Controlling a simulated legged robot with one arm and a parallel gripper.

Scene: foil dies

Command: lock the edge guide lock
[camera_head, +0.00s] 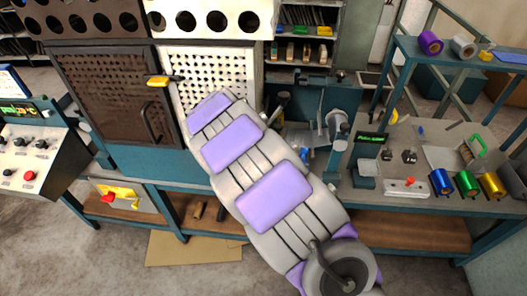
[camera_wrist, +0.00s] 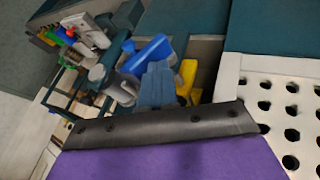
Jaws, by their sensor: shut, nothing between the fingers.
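I cannot make out the edge guide lock for certain in either view. In the wrist view, a bright blue part (camera_wrist: 147,55), a duller blue ribbed part (camera_wrist: 157,84) and a yellow part (camera_wrist: 187,76) stand close together just beyond my gripper (camera_wrist: 160,128). Which of them, if any, is the lock I cannot tell. The gripper shows as a purple body with a dark lip; it is shut and empty. In the head view my padded arm reaches up and left across the bench, its end in front of the white perforated panel (camera_head: 215,62), and hides part of the press area.
A grey press with a column (camera_head: 336,125) stands right of my arm. A brown perforated door (camera_head: 105,85) and a control console (camera_head: 33,150) stand at left.

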